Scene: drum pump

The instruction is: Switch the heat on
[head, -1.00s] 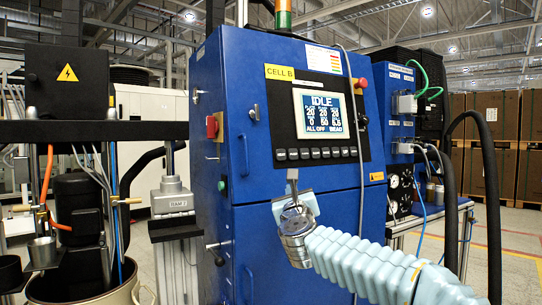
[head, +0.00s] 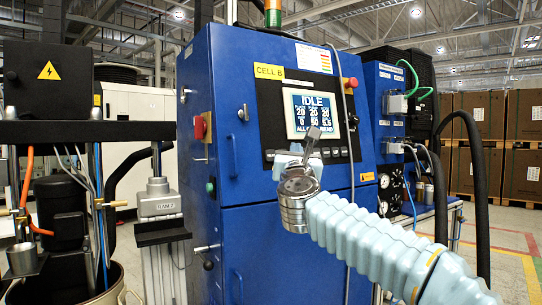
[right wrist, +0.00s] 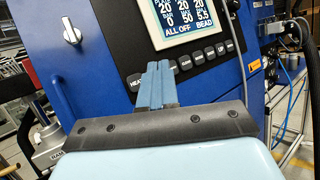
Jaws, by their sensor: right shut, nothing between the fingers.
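The blue cabinet (head: 290,190) labelled CELL B carries a dark control panel with a lit screen (head: 318,112) reading IDLE and, in the right wrist view (right wrist: 195,18), ALL OFF. A row of dark buttons (right wrist: 210,52) runs below the screen. The leftmost button (right wrist: 136,82) shows the letters HEA, the rest hidden by my fingers. My right gripper (head: 313,136) is shut and empty, its fingers pointing up in front of the button row. In the right wrist view its fingertips (right wrist: 158,68) overlap the buttons just right of the HEA one; contact cannot be told. My left gripper is not in view.
A red emergency button (head: 352,82) sits at the panel's upper right. A red switch (head: 200,127) and a handle (head: 243,114) are on the cabinet's left side. Black hoses (head: 478,190) stand at right. A pump stand (head: 60,170) is at left.

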